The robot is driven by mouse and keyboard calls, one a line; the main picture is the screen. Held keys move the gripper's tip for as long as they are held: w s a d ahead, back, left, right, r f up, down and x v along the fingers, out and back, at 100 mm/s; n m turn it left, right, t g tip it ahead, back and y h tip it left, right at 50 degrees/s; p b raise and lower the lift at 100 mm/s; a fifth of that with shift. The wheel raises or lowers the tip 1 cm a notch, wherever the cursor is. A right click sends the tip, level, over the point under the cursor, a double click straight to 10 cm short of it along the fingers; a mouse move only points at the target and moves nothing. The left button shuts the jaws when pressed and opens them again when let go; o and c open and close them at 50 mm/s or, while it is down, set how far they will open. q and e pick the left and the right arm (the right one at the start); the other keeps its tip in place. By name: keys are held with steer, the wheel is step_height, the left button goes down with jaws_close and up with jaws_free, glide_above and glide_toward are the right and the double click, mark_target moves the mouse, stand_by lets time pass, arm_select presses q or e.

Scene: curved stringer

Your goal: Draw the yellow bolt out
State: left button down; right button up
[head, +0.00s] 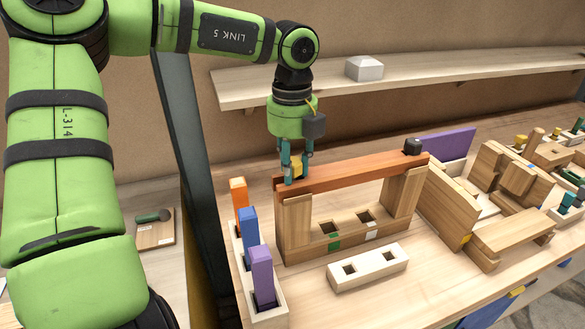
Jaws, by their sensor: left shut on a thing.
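The yellow bolt (298,168) is at the left end of the reddish-brown stringer (350,172), in the head view. My left gripper (294,170) points straight down over that end and is shut on the yellow bolt, one finger on each side. The bolt's lower part is hidden by the fingers and the stringer, so I cannot tell how deep it sits. A black bolt (412,146) stands at the stringer's right end. The stringer lies across two upright wooden posts of a frame (296,225). My right gripper is not in view.
A tray with orange, blue and purple blocks (262,276) stands left of the frame. A pale block with two square holes (368,268) lies in front. Wooden fixtures (480,215) crowd the right. A shelf (420,80) with a grey block (364,68) runs behind.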

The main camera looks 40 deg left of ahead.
arm_select(q)
steer(key=shift+a+f+n+b, duration=0.1)
steer(key=shift+f+n+b, duration=0.1)
steer(key=shift+n+b, duration=0.6)
steer(key=shift+r+n, duration=0.15)
steer(key=shift+n, duration=0.15)
steer(key=shift+r, duration=0.1)
steer(key=shift+r, duration=0.1)
steer(key=shift+r+p, duration=1.25)
steer(key=shift+r, duration=0.55)
step_height(320, 180, up, 8)
steer(key=p, duration=0.5)
steer(key=shift+f, duration=0.25)
